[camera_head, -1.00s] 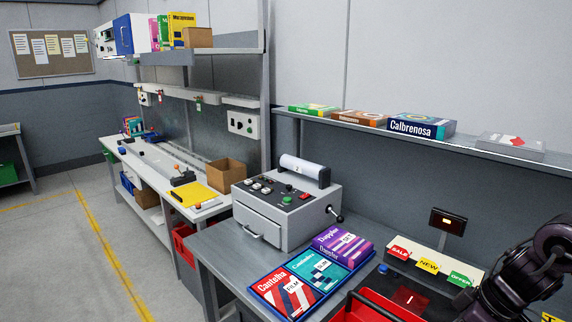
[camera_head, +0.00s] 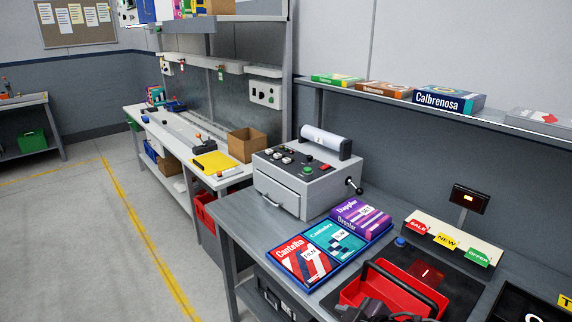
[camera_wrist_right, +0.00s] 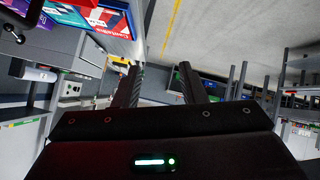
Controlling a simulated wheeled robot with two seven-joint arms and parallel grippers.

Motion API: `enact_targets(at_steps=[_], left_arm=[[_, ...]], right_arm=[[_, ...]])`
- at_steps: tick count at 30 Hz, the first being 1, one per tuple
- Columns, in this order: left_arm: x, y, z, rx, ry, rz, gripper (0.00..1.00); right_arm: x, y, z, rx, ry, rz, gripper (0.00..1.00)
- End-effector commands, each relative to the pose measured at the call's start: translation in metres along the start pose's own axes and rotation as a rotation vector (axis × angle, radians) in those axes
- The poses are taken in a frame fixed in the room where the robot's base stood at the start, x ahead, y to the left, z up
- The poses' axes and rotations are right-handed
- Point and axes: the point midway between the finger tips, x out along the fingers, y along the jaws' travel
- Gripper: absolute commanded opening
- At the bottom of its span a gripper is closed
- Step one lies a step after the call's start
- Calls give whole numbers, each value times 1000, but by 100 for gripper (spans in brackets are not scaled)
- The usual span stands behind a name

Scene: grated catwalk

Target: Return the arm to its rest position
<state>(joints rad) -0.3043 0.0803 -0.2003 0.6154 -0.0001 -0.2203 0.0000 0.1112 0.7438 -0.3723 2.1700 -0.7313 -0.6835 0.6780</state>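My right gripper (camera_wrist_right: 160,85) shows in the right wrist view with its two dark fingers apart and nothing between them. In the head view, a dark part of my arm (camera_head: 375,311) shows at the bottom edge, in front of the red basket (camera_head: 403,289); whether its fingertips are in view there, I cannot tell. The wrist view looks past the fingers to the floor and the bench side, with the Cantalha box (camera_wrist_right: 112,21) at upper left. My left gripper is in neither view.
A blue tray (camera_head: 313,286) holds the Cantalha, Caminbra and Doppler boxes. A grey machine (camera_head: 300,187) with a side lever stands behind it. The SALE, NEW and OFFER sign strip (camera_head: 455,241) and a small display (camera_head: 470,199) are at right. Open floor (camera_head: 90,250) lies left.

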Motion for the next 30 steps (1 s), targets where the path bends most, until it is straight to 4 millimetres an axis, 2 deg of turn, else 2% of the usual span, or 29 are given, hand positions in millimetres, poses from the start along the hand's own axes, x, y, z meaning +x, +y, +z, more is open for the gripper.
enact_targets(at_steps=[1,3,9,15,21,22,30], left_arm=[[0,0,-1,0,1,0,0],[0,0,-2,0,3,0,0],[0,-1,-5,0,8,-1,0],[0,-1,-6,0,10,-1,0],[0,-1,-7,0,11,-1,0],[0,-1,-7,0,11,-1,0],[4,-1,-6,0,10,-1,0]], right_arm=[[-2,-11,-1,69,-5,52,38],[-11,-14,8,154,-57,132,38],[-43,-24,58,376,-276,228,38],[-76,-49,107,558,-484,216,38],[-110,-81,144,713,-661,158,38],[-108,-83,150,720,-675,152,38],[-46,-96,202,708,-693,142,38]])
